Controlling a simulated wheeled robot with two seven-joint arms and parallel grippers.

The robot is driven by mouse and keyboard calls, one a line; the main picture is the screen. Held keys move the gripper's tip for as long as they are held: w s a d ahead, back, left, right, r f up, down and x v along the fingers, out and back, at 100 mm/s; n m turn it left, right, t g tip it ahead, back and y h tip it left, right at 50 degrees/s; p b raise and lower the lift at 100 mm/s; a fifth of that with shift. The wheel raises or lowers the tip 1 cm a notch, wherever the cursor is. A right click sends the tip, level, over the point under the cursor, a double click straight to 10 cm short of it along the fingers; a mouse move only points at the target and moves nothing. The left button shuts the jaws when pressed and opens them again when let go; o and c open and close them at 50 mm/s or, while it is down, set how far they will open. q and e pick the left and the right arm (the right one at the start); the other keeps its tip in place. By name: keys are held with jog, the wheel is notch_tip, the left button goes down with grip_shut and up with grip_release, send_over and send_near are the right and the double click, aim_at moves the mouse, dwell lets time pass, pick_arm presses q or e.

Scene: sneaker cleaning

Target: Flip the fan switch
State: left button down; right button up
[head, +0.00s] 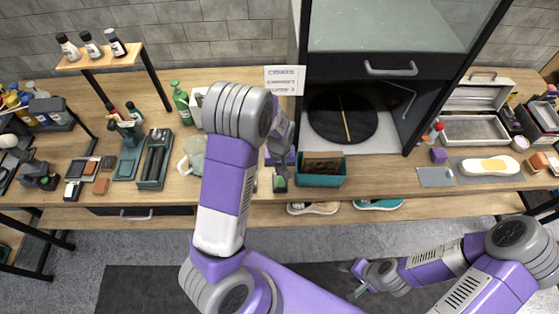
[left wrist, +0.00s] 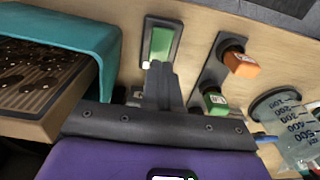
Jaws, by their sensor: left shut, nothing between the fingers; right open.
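In the left wrist view a green rocker switch (left wrist: 161,44) sits in a dark frame on the wooden surface. My left gripper (left wrist: 158,72) is shut and empty, its fingertips at the near end of the rocker. I cannot tell whether they touch it. In the head view my left gripper (head: 279,182) is beside the teal bin, and my arm hides much of the area around it. Which switch works the fan is not readable. My right gripper (head: 356,276) is open and empty, low over the floor in front of the table.
The teal bin (left wrist: 92,30) with a dark grate is close on the left. A dark cabinet with a black disc (head: 325,112) stands behind.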

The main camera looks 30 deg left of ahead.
aim_at(280, 181)
pick_arm(q)
jog(key=shift+f, duration=1.45)
jog(key=shift+w+a+f+b, duration=0.1)
jog(key=shift+f+b, duration=0.2)
jog(key=shift+b, duration=0.05)
jog(key=shift+r, duration=0.1)
jog(key=shift+s, duration=0.2)
